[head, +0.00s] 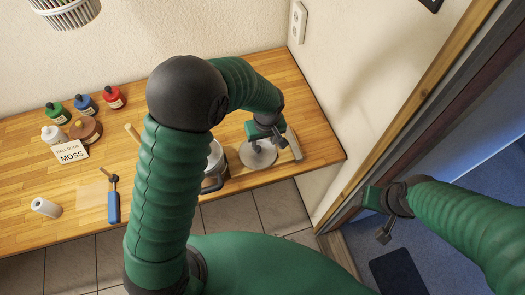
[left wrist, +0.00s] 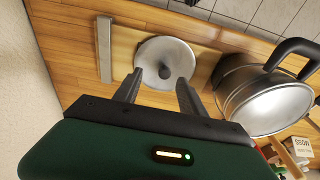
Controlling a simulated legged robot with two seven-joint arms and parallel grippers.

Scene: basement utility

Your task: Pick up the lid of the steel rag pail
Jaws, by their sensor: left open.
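The round steel lid (head: 258,154) lies flat on a pale board near the right end of the wooden bench. In the left wrist view the lid (left wrist: 176,50) shows a dark round knob (left wrist: 164,72). My left gripper (head: 267,138) is above the lid. In the left wrist view the left gripper (left wrist: 159,80) is open, with a fingertip on each side of the knob in the picture; I cannot tell whether they touch it. The steel pail (left wrist: 250,95) with a dark handle stands beside the lid, mostly behind my arm in the head view (head: 215,160). My right gripper (head: 384,215) is empty, away from the bench.
A raised strip (left wrist: 104,48) edges the board beside the lid. A wall stands close behind the bench's right end. Paint bottles (head: 86,104), a MOSS card (head: 71,152), a blue-handled tool (head: 114,205) and a white roll (head: 46,207) are on the left. A doorway is at right.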

